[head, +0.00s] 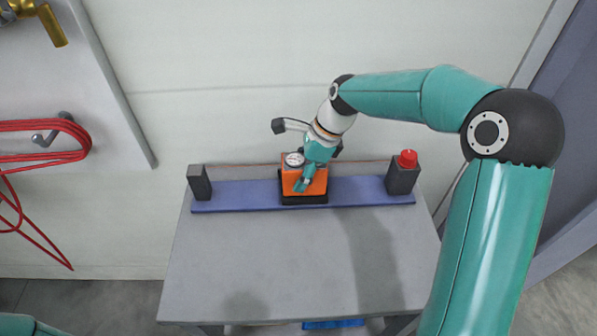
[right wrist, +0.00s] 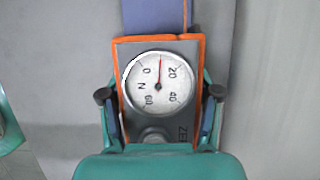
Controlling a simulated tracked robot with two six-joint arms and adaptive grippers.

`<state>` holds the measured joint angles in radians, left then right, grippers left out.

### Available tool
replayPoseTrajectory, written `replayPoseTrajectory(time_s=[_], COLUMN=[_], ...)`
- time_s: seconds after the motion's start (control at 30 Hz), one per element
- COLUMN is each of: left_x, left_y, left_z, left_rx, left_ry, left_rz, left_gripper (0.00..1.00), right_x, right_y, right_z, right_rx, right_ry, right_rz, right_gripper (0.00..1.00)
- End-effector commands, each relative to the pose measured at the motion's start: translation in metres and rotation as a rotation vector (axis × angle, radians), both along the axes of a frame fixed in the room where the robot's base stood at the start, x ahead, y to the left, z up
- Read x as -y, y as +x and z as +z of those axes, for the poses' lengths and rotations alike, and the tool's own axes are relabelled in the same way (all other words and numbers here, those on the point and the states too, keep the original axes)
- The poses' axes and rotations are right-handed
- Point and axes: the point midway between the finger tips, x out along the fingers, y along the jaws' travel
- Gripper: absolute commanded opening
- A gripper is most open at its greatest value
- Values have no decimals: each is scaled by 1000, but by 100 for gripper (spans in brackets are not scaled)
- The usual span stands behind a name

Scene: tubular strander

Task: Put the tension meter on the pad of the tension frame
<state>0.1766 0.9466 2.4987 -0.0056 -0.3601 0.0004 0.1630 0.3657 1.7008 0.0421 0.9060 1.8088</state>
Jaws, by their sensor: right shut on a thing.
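The tension meter (head: 290,179) is an orange block with a round white dial. In the head view it is at the middle of the tension frame (head: 237,194), a long blue bar. The black pad (head: 304,200) shows under the meter's front edge; I cannot tell whether the meter touches it. My right gripper (head: 309,179) is shut on the meter from above. In the right wrist view the meter (right wrist: 160,83) sits between the two fingers, dial facing the camera, needle between 0 and 20. My left gripper is out of view.
A dark post (head: 199,183) stands at the bar's left end, and another post (head: 402,178) with a red cap (head: 407,159) at its right end. A thin wire runs between them behind the meter. The grey table (head: 290,260) is clear in front. Red cable (head: 45,126) hangs at left.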

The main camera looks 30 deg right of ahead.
Motion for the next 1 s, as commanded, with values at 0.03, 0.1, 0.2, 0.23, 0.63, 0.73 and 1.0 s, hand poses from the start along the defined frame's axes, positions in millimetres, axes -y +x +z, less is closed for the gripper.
replayPoseTrajectory(time_s=[0.03,0.1,0.2,0.23,0.63,0.73,1.0], left_x=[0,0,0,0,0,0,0], left_y=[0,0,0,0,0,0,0], left_z=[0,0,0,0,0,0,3], left_rx=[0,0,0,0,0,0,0], left_ry=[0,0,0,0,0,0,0], left_rz=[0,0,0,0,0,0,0], left_gripper=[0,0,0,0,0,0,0], right_x=[0,0,0,0,2,6,24], right_y=[0,0,0,0,-1,-2,-11], right_z=[-1,-1,0,0,6,16,65], right_rx=[-2,-2,-2,-2,-1,1,3], right_ry=[0,0,0,0,0,0,-1], right_rz=[1,1,1,1,0,0,0], right_gripper=[64,76,90,90,90,90,90])
